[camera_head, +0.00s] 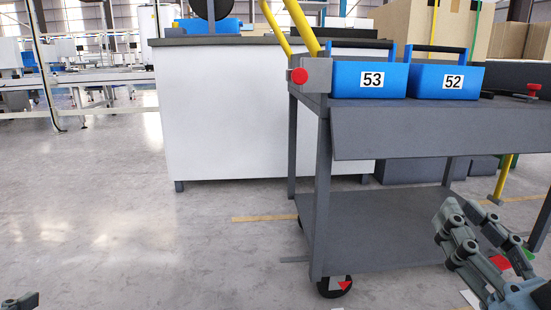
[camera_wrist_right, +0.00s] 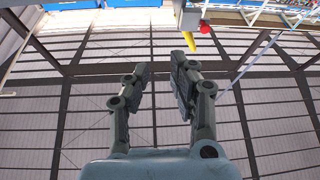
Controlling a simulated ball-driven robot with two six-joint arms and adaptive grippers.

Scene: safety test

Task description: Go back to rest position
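My right gripper (camera_head: 463,212) shows at the lower right of the head view, in front of the cart's lower shelf. In the right wrist view my right gripper (camera_wrist_right: 160,70) has its two fingers apart with nothing between them, so it is open and empty. Only a small dark tip of my left gripper (camera_head: 18,302) shows at the bottom left corner of the head view. The rest of it is out of frame, and its opening cannot be made out.
A grey cart (camera_head: 425,128) stands at right, bearing blue boxes marked 53 (camera_head: 350,80) and 52 (camera_head: 435,82). A red button (camera_head: 299,76) is on its corner. A white-sided bench (camera_head: 230,120) stands behind. The floor (camera_head: 120,230) at left is clear.

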